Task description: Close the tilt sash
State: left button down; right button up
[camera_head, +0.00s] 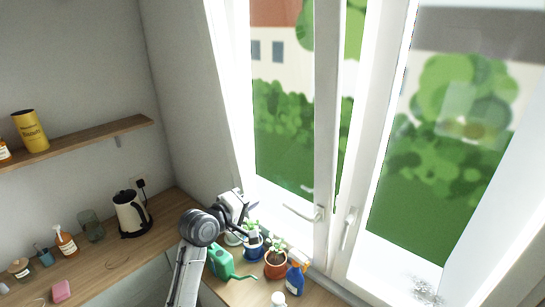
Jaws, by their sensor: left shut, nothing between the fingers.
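The tilt sash (326,120) is the left window sash. It leans inward at the top: a wedge of outdoors shows between its right stile and the right sash, wider toward the top. Its white handle (303,213) lies roughly level, pointing left. My left gripper (250,228) is low at the left of the window, shut and empty, above the potted plants and left of the handle, apart from it in the picture. Its fingertips are small and hard to make out. My right gripper is not in view.
The right sash (385,130) has an upright handle (350,228). On the counter below my gripper stand a green watering can (222,262), a potted plant (276,264) and a blue spray bottle (295,279). A kettle (131,213) stands left. A shelf (90,142) is on the left wall.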

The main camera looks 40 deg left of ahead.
aim_at(278, 140)
pick_arm(q)
jog(key=w+a+r+n+t, duration=0.1)
jog(key=a+r+n+t, duration=0.3)
jog(key=r, duration=0.4)
jog(key=shift+g+y, duration=0.3)
jog(key=shift+g, duration=0.3)
jog(key=w+p, duration=0.1)
jog(key=w, duration=0.3)
jog(key=w+r+p, duration=0.1)
jog(key=w, duration=0.3)
jog(key=w+a+p, duration=0.1)
jog(key=w, duration=0.3)
jog(key=shift+r, duration=0.3)
jog(key=shift+w+p, duration=0.3)
jog(key=shift+w, duration=0.6)
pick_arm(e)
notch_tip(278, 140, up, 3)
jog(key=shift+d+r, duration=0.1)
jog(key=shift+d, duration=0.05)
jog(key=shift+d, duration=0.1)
